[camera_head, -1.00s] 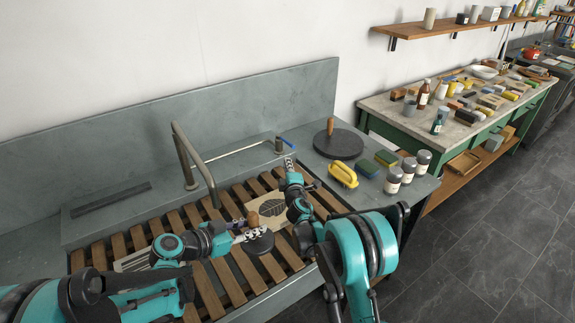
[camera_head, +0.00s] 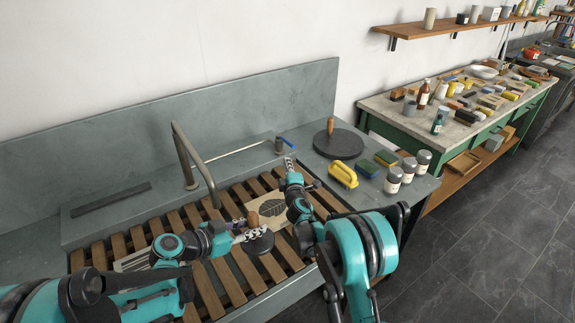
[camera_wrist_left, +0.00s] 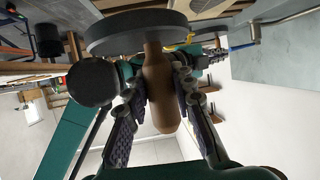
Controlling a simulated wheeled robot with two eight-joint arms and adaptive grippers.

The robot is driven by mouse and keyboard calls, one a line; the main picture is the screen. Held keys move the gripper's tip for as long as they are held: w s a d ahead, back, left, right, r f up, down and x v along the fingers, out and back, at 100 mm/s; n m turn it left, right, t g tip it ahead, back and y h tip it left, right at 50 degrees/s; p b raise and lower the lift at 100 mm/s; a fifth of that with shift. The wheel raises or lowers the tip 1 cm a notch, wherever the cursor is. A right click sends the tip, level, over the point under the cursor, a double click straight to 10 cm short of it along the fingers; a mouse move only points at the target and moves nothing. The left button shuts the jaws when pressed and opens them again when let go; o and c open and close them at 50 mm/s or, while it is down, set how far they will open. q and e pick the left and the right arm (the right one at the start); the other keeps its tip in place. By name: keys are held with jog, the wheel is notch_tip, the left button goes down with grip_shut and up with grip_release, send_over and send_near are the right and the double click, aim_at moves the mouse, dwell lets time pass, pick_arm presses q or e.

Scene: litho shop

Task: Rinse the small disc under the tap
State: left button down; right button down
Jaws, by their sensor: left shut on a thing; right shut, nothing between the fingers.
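The small disc (camera_head: 262,243) is dark grey with an upright brown wooden handle (camera_head: 253,220). My left gripper (camera_head: 246,233) is shut on the handle, above the sink's wooden slats. The left wrist view shows the handle (camera_wrist_left: 158,95) between the fingers and the disc (camera_wrist_left: 140,32) at its end. The bent grey tap pipe (camera_head: 190,150) stands behind and left of the disc, with its end apart from it. My right gripper (camera_head: 289,163) is shut and empty just below the blue tap lever (camera_head: 287,141); contact cannot be told. No water stream is clear.
A slab with a leaf picture (camera_head: 268,208) lies on the slats (camera_head: 227,280) beside the disc. A cluttered bench (camera_head: 455,122) is further right.

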pick_arm(q)
jog(key=shift+d+r, duration=0.1)
jog(key=shift+s+d+r+p, duration=0.4)
jog(key=shift+d+r+p, duration=0.2)
jog(key=shift+d+r, duration=0.1)
jog(key=shift+s+d+r+p, duration=0.45)
jog(key=shift+d+r+p, duration=0.1)
jog(key=shift+d+r, duration=0.15)
jog(key=shift+s+d+r+p, duration=0.4)
jog(key=shift+d+r+p, duration=0.2)
jog(key=shift+d, duration=0.1)
jog(key=shift+f, duration=0.1)
